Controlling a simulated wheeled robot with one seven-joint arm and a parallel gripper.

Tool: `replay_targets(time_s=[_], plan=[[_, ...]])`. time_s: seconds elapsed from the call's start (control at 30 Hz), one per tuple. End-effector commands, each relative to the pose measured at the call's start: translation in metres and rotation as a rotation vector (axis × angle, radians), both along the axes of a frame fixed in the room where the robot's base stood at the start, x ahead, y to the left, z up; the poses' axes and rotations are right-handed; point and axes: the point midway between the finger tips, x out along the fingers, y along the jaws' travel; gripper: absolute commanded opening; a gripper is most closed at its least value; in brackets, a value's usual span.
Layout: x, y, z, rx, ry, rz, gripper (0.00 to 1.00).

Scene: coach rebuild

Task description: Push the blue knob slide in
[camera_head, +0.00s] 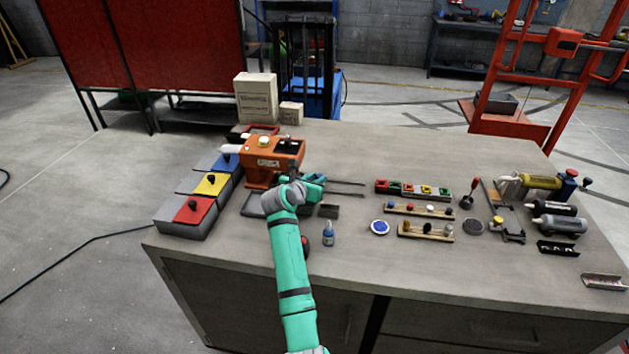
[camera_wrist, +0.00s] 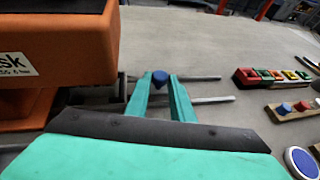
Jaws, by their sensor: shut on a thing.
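The blue knob (camera_wrist: 160,77) shows in the wrist view between the tips of my teal gripper (camera_wrist: 160,84), and the fingers are shut on it. In the head view my gripper (camera_head: 317,180) is just right of the orange machine (camera_head: 274,158), and the knob is largely hidden there. Two thin metal rods (camera_wrist: 205,100) run to the right beyond the fingers; they also show in the head view (camera_head: 345,188). The orange machine (camera_wrist: 60,50) fills the left of the wrist view. The slide's body is mostly hidden behind my gripper.
Left of the machine is a grey block with red, yellow and blue plates (camera_head: 211,184). A small blue bottle (camera_head: 328,233) stands near my arm. Right are a row of coloured blocks (camera_head: 413,190), wooden knob racks (camera_head: 426,232) and a blue disc (camera_head: 380,227).

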Motion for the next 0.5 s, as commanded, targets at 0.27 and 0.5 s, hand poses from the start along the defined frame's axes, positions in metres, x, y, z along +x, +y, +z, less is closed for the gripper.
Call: replay_targets(time_s=[0.27,0.5], plan=[[0.002,0.005,0.002,0.002,-0.007,0.013,0.4],[0.002,-0.002,0.001,0.001,-0.006,0.003,0.4]])
